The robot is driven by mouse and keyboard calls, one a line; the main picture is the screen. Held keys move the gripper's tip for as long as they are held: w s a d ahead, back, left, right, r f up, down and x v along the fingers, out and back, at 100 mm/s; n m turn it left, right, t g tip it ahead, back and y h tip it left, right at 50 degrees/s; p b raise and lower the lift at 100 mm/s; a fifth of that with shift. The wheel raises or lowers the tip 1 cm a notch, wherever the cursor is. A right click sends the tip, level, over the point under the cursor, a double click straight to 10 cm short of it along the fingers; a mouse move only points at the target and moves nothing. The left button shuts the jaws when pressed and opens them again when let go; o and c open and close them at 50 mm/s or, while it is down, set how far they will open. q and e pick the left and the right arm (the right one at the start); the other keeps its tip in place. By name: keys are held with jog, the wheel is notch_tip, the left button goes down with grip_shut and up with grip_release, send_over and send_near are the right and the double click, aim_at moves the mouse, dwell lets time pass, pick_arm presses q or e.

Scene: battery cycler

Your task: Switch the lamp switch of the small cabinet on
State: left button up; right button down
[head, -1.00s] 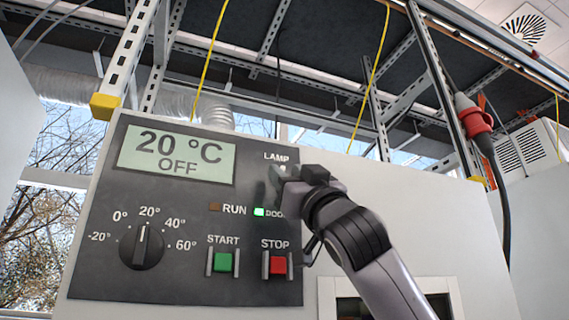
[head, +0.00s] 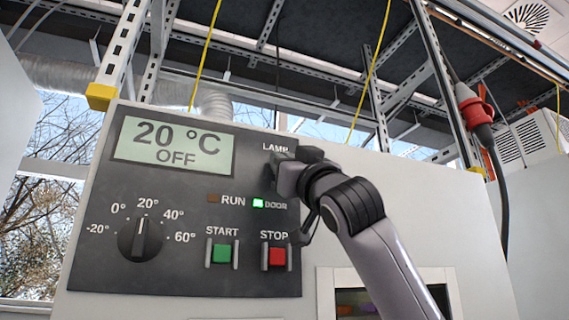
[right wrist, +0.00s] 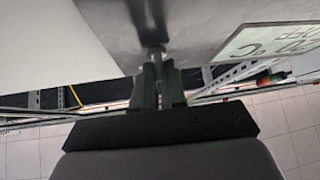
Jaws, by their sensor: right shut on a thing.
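The small cabinet's dark control panel (head: 185,270) fills the left middle of the head view. My right gripper (head: 274,172) is just below that label and hides the lamp switch in the head view. In the right wrist view, the fingers (right wrist: 158,82) are closed around the small metal lever of the lamp switch (right wrist: 157,50). Which way the lever points cannot be told. The display (head: 172,146) reads 20 °C and OFF. My left gripper is not in view.
Below the gripper are the green START button (head: 222,254) and red STOP button (head: 277,257), each between guards. The DOOR light (head: 258,203) glows green; the RUN light (head: 213,199) is dark. A temperature knob (head: 140,239) is at left. A red plug (head: 475,108) hangs at right.

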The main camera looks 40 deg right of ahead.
jog(key=shift+r+m+g, duration=0.2)
jog(key=shift+r+g, duration=0.1)
jog(key=shift+g, duration=0.4)
jog(key=shift+r+m+g, duration=0.2)
jog(key=shift+r+g, duration=0.05)
jog(key=shift+g, duration=0.45)
jog(key=c, duration=1.2)
grip_release()
jog(key=b+v, duration=0.3)
jog(key=v, duration=0.4)
jog(key=shift+s, duration=0.1)
